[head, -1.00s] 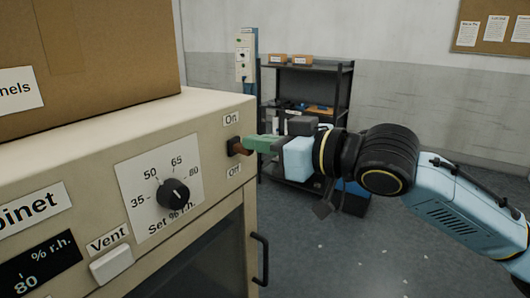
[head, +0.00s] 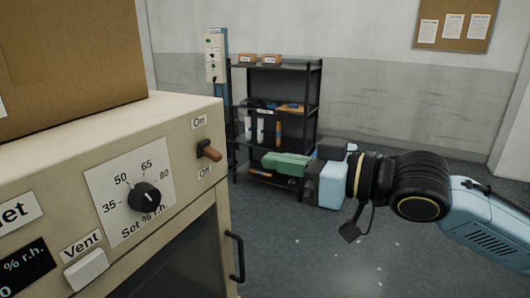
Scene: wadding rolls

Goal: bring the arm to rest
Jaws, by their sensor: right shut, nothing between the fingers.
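My right arm comes in from the right in the head view. Its right gripper (head: 268,163) has green fingers that are shut and empty, pointing left. The gripper hangs in the air to the right of the cream cabinet (head: 205,230), apart from it. A brown toggle switch (head: 209,151) sticks out of the cabinet front between the labels On and Off. A clear gap lies between the switch and my fingertips. My left gripper does not show.
The cabinet also bears a black dial (head: 145,196), a white vent button (head: 87,270) and a dark door handle (head: 236,257). A cardboard box (head: 75,60) sits on top. A dark shelf rack (head: 277,64) stands behind my gripper.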

